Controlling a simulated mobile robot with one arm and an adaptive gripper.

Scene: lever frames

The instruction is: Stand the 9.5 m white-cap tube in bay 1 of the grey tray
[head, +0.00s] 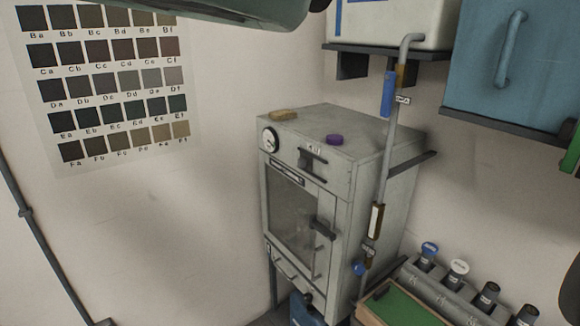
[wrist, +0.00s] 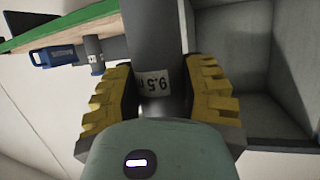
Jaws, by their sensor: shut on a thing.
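In the wrist view my gripper (wrist: 158,98) has its yellow ridged fingers closed on either side of a dark grey tube (wrist: 153,40). The tube's white label reads "9.5", upside down in the picture. The tube's cap is not visible. A grey tray (wrist: 232,12) with walled compartments lies beyond and to the right of the held tube. The compartments that show look empty, and no bay numbers are readable. Whether the tube's end is over or inside a bay cannot be told.
In the head view a grey rack (head: 436,292) at lower right holds tubes, including a blue-capped one (head: 429,252) and a white-capped one (head: 458,270). A green-topped board (head: 400,308) is beside it. A grey oven (head: 310,205) and vertical pipe (head: 386,160) stand left of the rack.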

